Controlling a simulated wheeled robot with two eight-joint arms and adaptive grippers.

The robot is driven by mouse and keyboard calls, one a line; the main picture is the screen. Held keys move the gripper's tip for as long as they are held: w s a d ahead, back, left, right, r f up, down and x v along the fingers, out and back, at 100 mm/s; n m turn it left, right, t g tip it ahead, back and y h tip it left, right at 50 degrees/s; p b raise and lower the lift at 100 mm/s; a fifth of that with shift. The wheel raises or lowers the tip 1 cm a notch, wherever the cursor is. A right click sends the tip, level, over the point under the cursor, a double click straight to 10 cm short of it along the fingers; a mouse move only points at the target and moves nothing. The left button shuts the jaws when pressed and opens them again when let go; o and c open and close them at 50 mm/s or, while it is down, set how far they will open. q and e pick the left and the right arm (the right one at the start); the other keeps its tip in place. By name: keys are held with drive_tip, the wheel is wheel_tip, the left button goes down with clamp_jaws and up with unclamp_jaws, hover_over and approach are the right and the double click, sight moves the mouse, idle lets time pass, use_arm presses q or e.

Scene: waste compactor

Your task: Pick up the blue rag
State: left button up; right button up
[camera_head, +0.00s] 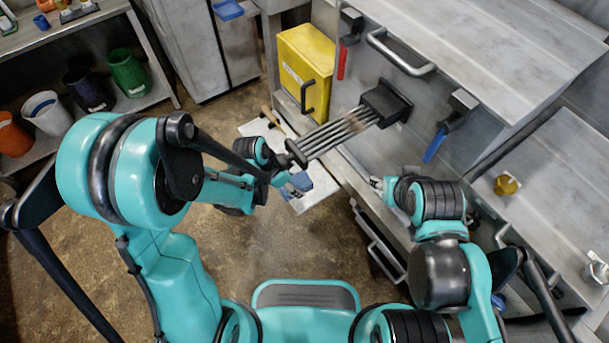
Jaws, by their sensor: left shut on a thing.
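The blue rag (300,183) is a small blue patch at the fingertips of my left gripper (288,187), near the middle of the camera_head view. My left gripper is shut on it, and its fingers and wrist hide part of the rag. A pale, flat panel (318,180) lies below and behind the rag. My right gripper (378,183) is to the right, apart from the rag and in front of the grey machine. Its fingers are small and partly hidden by its wrist, so I cannot tell its opening.
A ribbed grey bar assembly (340,133) sticks out from the machine just beyond my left gripper. A yellow box (308,70) stands behind. A blue-handled lever (434,145) is on the machine front. Shelves with bins (128,72) are at left; open floor lies between.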

use_arm(q)
drive_tip(key=s+a, duration=0.8)
drive_tip(key=a, duration=0.4)
drive_tip(key=shift+s+p, duration=0.3)
drive_tip(key=shift+s, duration=0.05)
